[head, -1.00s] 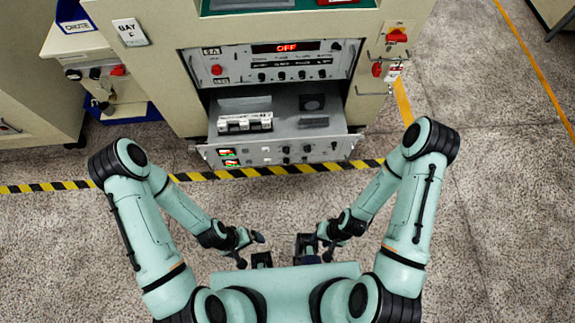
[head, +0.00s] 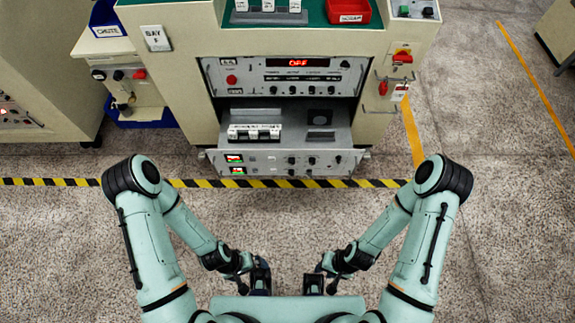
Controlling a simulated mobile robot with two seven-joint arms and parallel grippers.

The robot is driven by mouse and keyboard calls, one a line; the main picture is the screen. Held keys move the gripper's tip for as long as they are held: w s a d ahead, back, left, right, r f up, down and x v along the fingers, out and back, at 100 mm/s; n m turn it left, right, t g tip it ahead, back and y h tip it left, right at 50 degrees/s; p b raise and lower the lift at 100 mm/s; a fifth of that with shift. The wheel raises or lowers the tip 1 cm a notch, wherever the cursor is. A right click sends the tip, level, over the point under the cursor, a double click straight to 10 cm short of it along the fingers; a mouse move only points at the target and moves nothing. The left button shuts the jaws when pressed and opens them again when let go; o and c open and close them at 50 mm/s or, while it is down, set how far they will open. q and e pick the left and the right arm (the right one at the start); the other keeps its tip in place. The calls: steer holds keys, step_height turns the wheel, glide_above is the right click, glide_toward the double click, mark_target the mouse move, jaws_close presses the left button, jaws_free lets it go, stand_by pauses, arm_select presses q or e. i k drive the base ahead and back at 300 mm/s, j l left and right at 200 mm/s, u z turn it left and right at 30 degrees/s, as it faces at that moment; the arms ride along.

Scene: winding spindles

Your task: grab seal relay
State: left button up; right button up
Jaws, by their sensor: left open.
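Several white relay-like blocks stand in a row (head: 254,132) in the open drawer (head: 325,160) of the cabinet. More white blocks (head: 268,6) stand on the green top of the cabinet, cut off by the upper edge of the view. Their labels are too small to read, so I cannot tell which one is the seal relay. My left gripper (head: 260,277) is open, low in front of my body and well short of the drawer. My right gripper (head: 313,284) is beside it, also away from the cabinet; its jaws are too small to judge.
A red tray (head: 348,11) sits on the green top. A panel reading OFF (head: 308,63) is above the drawer. A blue bin (head: 107,18) stands at left. Striped tape (head: 200,183) crosses the clear floor.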

mark_target(253, 132)
steer(key=i+l, duration=0.25)
steer(key=i+l+u, duration=0.25)
steer(key=u, duration=0.15)
steer(key=i+l+u, duration=0.25)
steer(key=u, duration=0.2)
steer(key=j+u, duration=0.1)
steer(key=u, duration=0.3)
steer(key=i+u, duration=0.15)
steer(key=u, duration=0.25)
steer(key=i+j, duration=0.25)
